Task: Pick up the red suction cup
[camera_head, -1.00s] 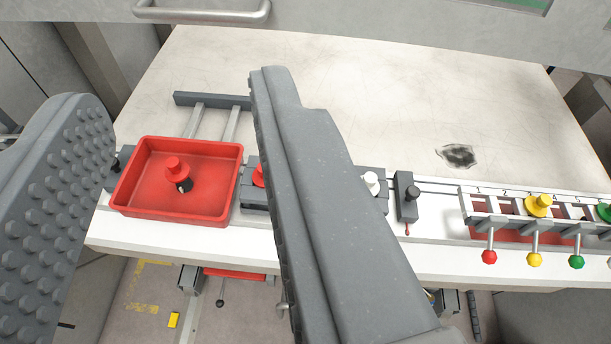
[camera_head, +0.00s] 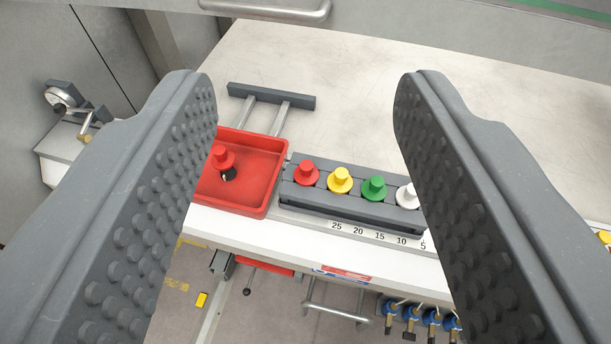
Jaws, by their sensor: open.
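One red suction cup (camera_head: 222,159) lies in the red tray (camera_head: 262,160), with a black part at its lower side. Another red suction cup (camera_head: 306,173) stands at the left end of a dark grey holder (camera_head: 350,209). To its right in the holder stand a yellow cup (camera_head: 340,181), a green cup (camera_head: 374,188) and a white cup (camera_head: 406,196). My gripper (camera_head: 305,95) is open and empty, its two studded fingers wide apart above the bench. The left finger hides the tray's left side, and the right finger partly covers the white cup.
A grey bar on two rods (camera_head: 271,96) lies behind the tray. A metal handle (camera_head: 265,10) runs along the machine front. The pale table (camera_head: 345,75) behind the holder is clear. Several blue parts (camera_head: 411,313) hang below the bench edge.

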